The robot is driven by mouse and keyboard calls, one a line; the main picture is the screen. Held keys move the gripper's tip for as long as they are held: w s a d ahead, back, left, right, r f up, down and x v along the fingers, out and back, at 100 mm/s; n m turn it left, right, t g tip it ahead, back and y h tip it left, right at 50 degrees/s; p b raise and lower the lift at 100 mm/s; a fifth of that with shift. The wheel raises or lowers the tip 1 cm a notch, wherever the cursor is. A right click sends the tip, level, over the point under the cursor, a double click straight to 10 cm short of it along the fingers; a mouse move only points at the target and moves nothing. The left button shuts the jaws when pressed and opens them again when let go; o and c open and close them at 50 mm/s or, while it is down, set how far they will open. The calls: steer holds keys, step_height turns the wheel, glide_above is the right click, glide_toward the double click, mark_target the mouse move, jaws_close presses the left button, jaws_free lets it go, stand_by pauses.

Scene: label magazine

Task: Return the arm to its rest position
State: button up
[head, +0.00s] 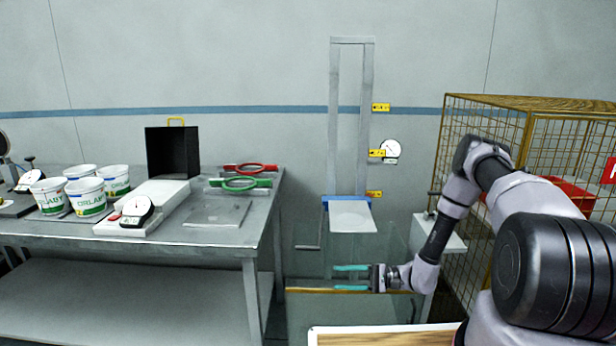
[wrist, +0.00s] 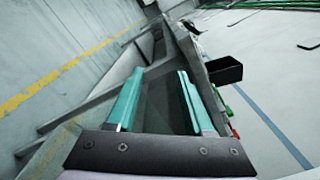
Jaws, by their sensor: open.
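My gripper (head: 352,278) has teal fingers that are parted with nothing between them. In the head view it is low, right of the metal table and in front of the clear panel below the wall-mounted lift. My arm reaches in from the right side and bends down to it. In the wrist view the two teal fingers (wrist: 158,105) point away from the camera, with a bare gap between them. The picture there is tilted, with the table's edge and the black box beyond the fingers.
The metal table (head: 180,233) holds white tubs (head: 86,196), a scale (head: 137,212), a black open box (head: 172,153) and red and green rings (head: 240,184). A lift plate (head: 351,217) stands above my gripper. A wire cage (head: 480,125) is at right, close to my arm.

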steer(key=s+d+r+n+g+h, duration=0.1)
steer(key=d+r+n+h, duration=0.15)
steer(key=r, duration=0.75)
steer(key=s+d+r+n+g+h, duration=0.15)
steer(key=r+h, duration=0.25)
steer(key=r, duration=0.6)
steer(key=d+r+n+h, duration=0.1)
steer(key=d+r+h, duration=0.15)
steer(key=r, duration=0.75)
steer(key=s+d+r+m+t+h, duration=0.1)
steer(key=s+d+r+t+h, duration=0.2)
steer(key=s+r, duration=0.5)
steer(key=s+d+r+m+t+h, duration=0.1)
steer(key=s+d+r+t+h, duration=0.3)
steer(key=s+r, duration=0.5)
step_height(320, 180, up, 4)
steer(key=shift+d+t, duration=0.25)
steer(key=shift+t, duration=0.8)
